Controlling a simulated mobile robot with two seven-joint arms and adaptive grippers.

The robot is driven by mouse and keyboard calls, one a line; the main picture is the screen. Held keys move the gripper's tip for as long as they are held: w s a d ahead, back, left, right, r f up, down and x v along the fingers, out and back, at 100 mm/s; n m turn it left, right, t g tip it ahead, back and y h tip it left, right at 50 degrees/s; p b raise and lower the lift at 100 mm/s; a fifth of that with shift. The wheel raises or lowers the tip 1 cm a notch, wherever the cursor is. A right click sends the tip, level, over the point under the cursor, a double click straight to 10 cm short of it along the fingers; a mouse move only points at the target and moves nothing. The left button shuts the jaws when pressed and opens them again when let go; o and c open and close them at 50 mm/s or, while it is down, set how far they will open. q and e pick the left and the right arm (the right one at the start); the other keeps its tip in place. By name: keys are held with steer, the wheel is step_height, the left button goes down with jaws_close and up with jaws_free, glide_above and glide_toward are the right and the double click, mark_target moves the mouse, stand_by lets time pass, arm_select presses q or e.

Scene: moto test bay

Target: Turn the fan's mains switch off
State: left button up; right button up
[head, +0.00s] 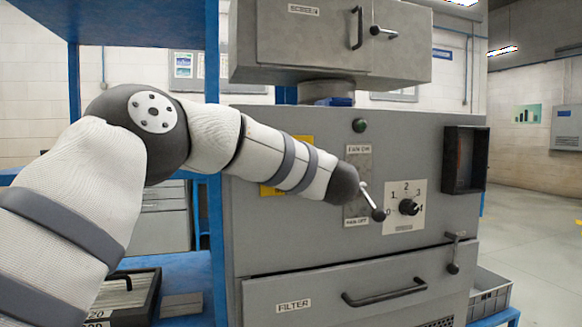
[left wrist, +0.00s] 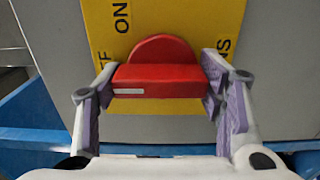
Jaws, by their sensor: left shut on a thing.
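The mains switch is a red handle (left wrist: 157,80) on a yellow plate (left wrist: 215,20) in the left wrist view. Its bar lies level across that picture, with a pale mark at its left end. The plate reads ON at top and part of OFF at left. My left gripper (left wrist: 160,77) has its fingers on both ends of the bar, shut on it. In the head view the yellow plate (head: 303,140) shows only in part behind my left arm. The switch and left gripper are hidden there. My right gripper is in neither view.
A lever (head: 373,204) with a black knob sits right of my left arm, over a FAN ON/FAN OFF plate. Further right are a numbered dial (head: 408,206) and an open box (head: 465,160). A filter drawer handle (head: 385,293) juts out below. A blue frame (head: 213,170) stands left.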

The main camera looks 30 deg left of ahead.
arm_select(q)
steer(key=o, duration=1.1)
steer(key=shift+o, duration=0.2)
steer(key=v, duration=1.2)
